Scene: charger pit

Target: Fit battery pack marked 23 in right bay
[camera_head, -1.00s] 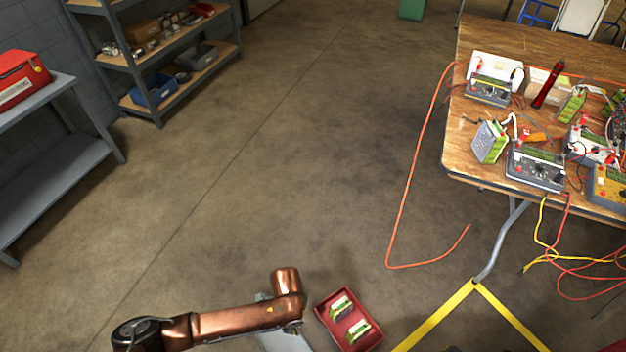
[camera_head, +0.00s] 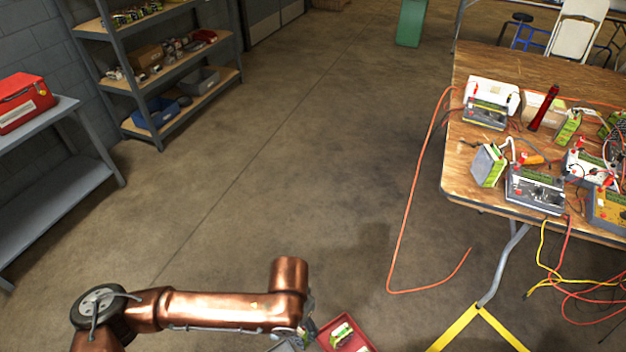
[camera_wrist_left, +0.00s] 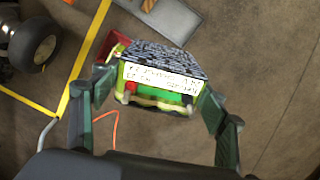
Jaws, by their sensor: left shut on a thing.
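In the left wrist view, a battery pack (camera_wrist_left: 163,62) with a speckled dark face, a pale printed label and a green-yellow end sits between the fingers of my left gripper (camera_wrist_left: 157,90). The gripper is shut on it. The label is too small and blurred to read as 23. In the head view, my left arm reaches along the bottom edge and its gripper is mostly hidden. A red tray (camera_head: 367,347) lies beside it on the floor, cut by the frame edge, with a green and white pack (camera_head: 342,334) in it. No bay is clearly identifiable. My right gripper is not in view.
A wooden table (camera_head: 466,166) at right holds several testers, packs and cables. An orange cable (camera_head: 403,215) loops over the floor, near yellow floor tape (camera_head: 460,327). Shelves (camera_head: 190,103) and a grey bench (camera_head: 60,190) stand at left. The middle floor is clear.

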